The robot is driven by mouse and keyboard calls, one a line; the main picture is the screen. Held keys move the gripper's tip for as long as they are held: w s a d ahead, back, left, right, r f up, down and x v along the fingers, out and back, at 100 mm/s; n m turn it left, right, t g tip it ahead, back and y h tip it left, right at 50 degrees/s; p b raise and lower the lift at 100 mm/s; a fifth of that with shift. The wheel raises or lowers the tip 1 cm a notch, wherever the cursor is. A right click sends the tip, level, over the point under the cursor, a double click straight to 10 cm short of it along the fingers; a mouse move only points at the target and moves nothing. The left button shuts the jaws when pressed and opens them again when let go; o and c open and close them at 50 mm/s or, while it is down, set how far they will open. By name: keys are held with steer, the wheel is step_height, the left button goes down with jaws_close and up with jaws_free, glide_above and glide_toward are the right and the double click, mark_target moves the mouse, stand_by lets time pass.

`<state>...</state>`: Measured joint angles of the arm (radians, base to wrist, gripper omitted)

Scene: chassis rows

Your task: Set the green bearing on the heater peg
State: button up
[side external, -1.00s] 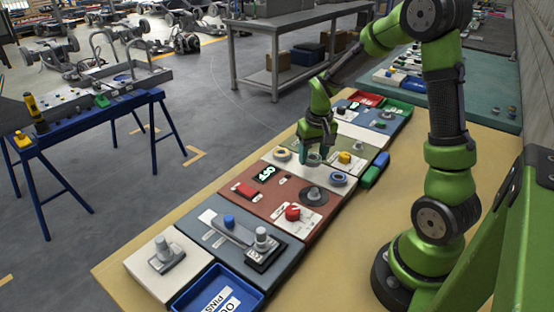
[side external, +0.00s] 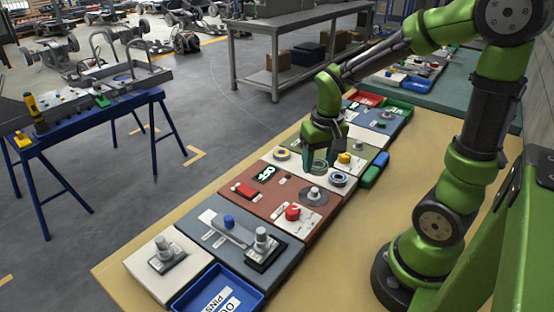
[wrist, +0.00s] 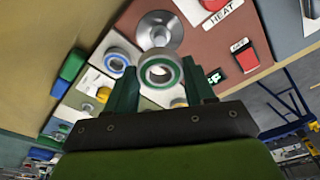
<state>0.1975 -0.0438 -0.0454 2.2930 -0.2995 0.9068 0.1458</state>
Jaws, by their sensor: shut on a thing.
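My gripper (side external: 320,163) is shut on the green bearing (wrist: 160,73), a metal ring with a green band, held between its two fingertips in the wrist view. In the side view the bearing is small and partly hidden by the fingers. The heater peg (side external: 314,191) is a short metal post on a round grey disc on the red-brown panel. In the wrist view the heater disc (wrist: 172,38) is just beyond the bearing, which partly overlaps it. The peg carries no ring. The bearing is held above the panels, apart from the peg.
A blue-ringed bearing (side external: 338,179) and another ring (side external: 282,154) sit on the neighbouring pale panel, by a yellow knob (side external: 344,158). A red knob (side external: 292,212) stands close to the heater disc. A blue tray (side external: 218,292) lies at the near end.

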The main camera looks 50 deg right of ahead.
steer(key=shift+w+f, duration=0.1)
steer(key=shift+f, duration=3.85)
steer(key=o, duration=1.2)
steer(key=r, duration=0.5)
steer(key=s+r, duration=0.1)
steer(key=r, duration=0.5)
steer(key=a+r, duration=0.1)
steer(key=r, duration=0.4)
steer(key=shift+s+a+r, duration=0.1)
steer(key=shift+s+r, duration=0.25)
steer(key=shift+r, duration=0.05)
step_height(320, 180, up, 7)
glide_above(315, 190)
steer(key=s+a, duration=0.1)
steer(key=s, duration=0.1)
steer(key=shift+w, duration=0.1)
